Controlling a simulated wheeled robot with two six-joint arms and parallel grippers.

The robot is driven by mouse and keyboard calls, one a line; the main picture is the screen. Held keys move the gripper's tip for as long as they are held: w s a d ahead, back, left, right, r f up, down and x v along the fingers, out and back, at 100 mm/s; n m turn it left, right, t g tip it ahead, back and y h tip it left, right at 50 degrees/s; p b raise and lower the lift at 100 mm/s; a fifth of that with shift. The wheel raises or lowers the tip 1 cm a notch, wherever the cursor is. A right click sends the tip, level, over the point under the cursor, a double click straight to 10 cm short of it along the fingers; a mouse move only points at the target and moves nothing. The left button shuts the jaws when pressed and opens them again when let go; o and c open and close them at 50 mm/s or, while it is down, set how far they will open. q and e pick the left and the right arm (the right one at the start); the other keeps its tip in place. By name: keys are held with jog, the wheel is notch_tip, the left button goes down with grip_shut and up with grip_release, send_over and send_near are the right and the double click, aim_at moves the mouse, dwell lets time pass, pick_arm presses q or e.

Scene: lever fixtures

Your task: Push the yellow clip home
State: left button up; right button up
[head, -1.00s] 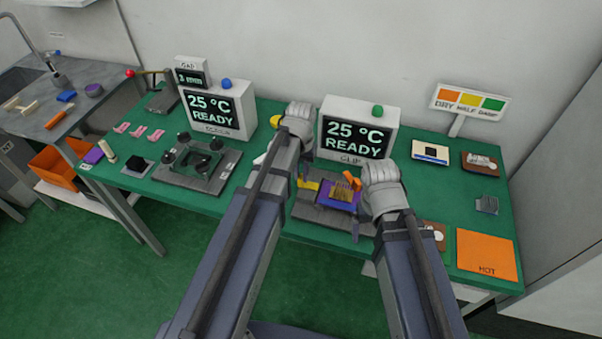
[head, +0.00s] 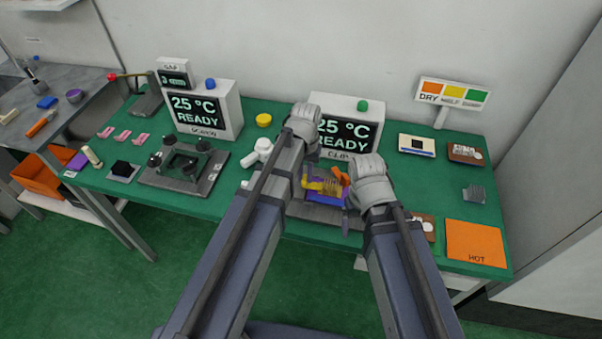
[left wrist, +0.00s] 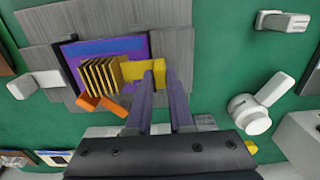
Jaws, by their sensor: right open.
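The yellow clip (head: 322,186) lies on the purple block (head: 326,198) on the grey fixture plate. In the left wrist view the clip (left wrist: 132,71) has its wide end against or just beside the gold fins (left wrist: 101,75), and its stem runs right. The purple block (left wrist: 110,46) surrounds the fins. My left gripper (left wrist: 160,74) has its fingertips at the stem, with yellow between them and to the right; whether they press on it is unclear. My right gripper (head: 347,218) is open at the block's right side.
An orange lever (head: 341,176) stands by the block and also shows in the left wrist view (left wrist: 86,103). The CLIP display (head: 346,133) reads 25 °C READY. A white tool (head: 259,152) lies left of my left arm. An orange HOT pad (head: 474,242) is at right.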

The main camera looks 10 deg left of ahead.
pick_arm(q)
jog(key=o, duration=0.5)
jog(key=shift+d, duration=0.2)
pick_arm(e)
jog(key=shift+d, duration=0.1)
jog(key=shift+r, duration=0.1)
pick_arm(q)
notch_tip(320, 180, up, 8)
jog(key=p, duration=0.8)
pick_arm(e)
notch_tip(320, 180, up, 8)
pick_arm(q)
jog(key=shift+f, duration=0.1)
pick_arm(e)
jog(key=shift+f, duration=0.2)
pick_arm(q)
jog(key=shift+s+d, duration=0.1)
jog(key=shift+s, duration=0.2)
jog(key=s+d+m, duration=0.1)
jog(key=s, duration=0.3)
jog(key=s+d+m+y, duration=0.1)
jog(key=s+d, duration=0.1)
jog(key=s, duration=0.3)
jog(key=s+d+m, duration=0.1)
jog(key=s+d, duration=0.1)
jog(key=s, duration=0.2)
jog(key=shift+s, duration=0.3)
